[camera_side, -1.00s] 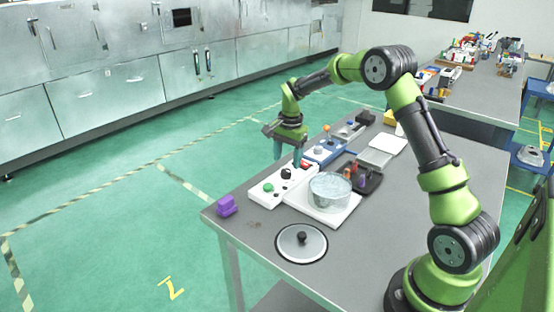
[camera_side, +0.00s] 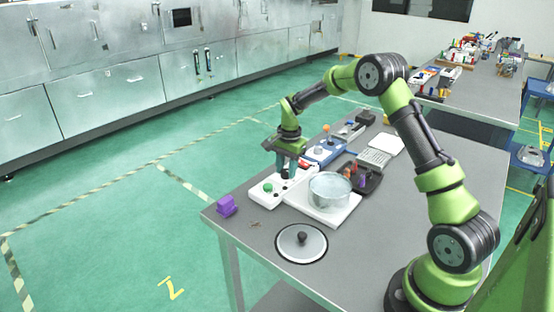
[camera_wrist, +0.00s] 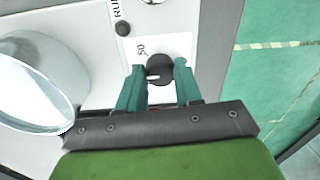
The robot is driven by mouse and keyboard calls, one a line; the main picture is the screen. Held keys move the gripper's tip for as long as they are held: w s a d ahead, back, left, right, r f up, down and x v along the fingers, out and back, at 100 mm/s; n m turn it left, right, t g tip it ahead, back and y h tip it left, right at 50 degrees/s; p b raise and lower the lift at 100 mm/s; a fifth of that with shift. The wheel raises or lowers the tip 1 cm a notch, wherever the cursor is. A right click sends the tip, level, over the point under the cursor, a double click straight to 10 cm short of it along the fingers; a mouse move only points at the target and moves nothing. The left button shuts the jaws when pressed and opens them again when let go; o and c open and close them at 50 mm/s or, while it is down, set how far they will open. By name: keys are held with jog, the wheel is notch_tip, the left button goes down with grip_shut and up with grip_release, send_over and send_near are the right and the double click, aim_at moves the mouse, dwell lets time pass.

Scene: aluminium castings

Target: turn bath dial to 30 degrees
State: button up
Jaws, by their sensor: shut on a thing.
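The bath dial (camera_wrist: 159,69) is a round black knob with a pale pointer mark, on a white control panel (camera_wrist: 100,60). A "50" label is printed beside it in the wrist view. My gripper (camera_wrist: 160,78) has one teal finger on each side of the dial, shut on it. In the side view my gripper (camera_side: 286,168) points down at the panel (camera_side: 264,196), and its fingers mostly hide the dial. A glass bath (camera_side: 329,189) on a white base stands next to the panel; its rim (camera_wrist: 62,60) shows at the left of the wrist view.
The panel also carries a green button (camera_side: 268,188) and, in the wrist view, a small black knob (camera_wrist: 122,28) by a "RUN" label. A purple block (camera_side: 226,205) and a round lid (camera_side: 302,243) lie on the table. A blue device (camera_side: 322,152) stands behind my gripper.

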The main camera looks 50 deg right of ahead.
jog(key=shift+n, duration=0.3)
jog(key=n, duration=0.4)
jog(key=shift+d, duration=0.1)
jog(key=n, duration=0.5)
jog(key=shift+n, duration=0.3)
dwell(0.5)
jog(key=o, duration=1)
jog(key=shift+y, duration=0.3)
jog(key=shift+r, duration=0.1)
jog(key=r, duration=1.1)
jog(key=d+r, duration=0.1)
jog(key=r, duration=0.4)
jog(key=shift+s+r, duration=0.25)
jog(key=shift+r, duration=0.1)
